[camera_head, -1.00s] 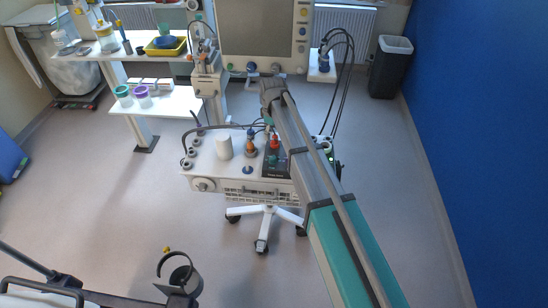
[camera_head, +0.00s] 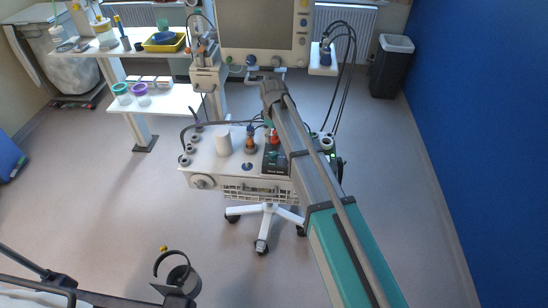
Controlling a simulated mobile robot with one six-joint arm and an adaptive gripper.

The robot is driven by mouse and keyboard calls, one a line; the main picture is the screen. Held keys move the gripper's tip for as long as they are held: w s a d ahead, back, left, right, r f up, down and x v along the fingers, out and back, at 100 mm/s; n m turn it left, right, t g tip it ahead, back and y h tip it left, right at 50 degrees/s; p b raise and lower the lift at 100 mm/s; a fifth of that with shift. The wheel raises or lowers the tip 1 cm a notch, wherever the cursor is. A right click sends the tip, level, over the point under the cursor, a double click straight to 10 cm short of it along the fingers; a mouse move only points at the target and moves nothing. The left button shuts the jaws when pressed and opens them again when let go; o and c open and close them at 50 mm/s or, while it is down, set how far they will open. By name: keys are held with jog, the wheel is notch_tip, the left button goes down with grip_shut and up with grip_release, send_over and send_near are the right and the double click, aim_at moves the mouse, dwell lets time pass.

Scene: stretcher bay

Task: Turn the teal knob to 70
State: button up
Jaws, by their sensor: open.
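A small teal knob (camera_head: 272,155) shows on the black panel (camera_head: 270,168) at the right of the white cart's top. Its pointer and scale are too small to read. My arm comes from the lower right and passes close beside the panel, covering part of the cart. My gripper (camera_head: 267,75) is at the arm's far end, beyond the panel in the picture and just below the monitor's front. It is small and partly hidden by the wrist. It is open, with nothing seen between its fingers.
The cart (camera_head: 207,165) also carries a white cylinder (camera_head: 223,142), an orange-collared fitting (camera_head: 250,145) and a red part (camera_head: 275,138). The monitor (camera_head: 258,25) stands behind. Shelves with tubs (camera_head: 160,100) are at the left, a dark bin (camera_head: 390,68) at the right. Floor between is clear.

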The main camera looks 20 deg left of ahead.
aim_at(273, 153)
jog(key=shift+f+b, duration=4.65)
jog(key=shift+f, duration=0.3)
jog(key=c, duration=1)
jog(key=shift+d, duration=0.2)
grip_shut()
jog(key=shift+a, duration=0.15)
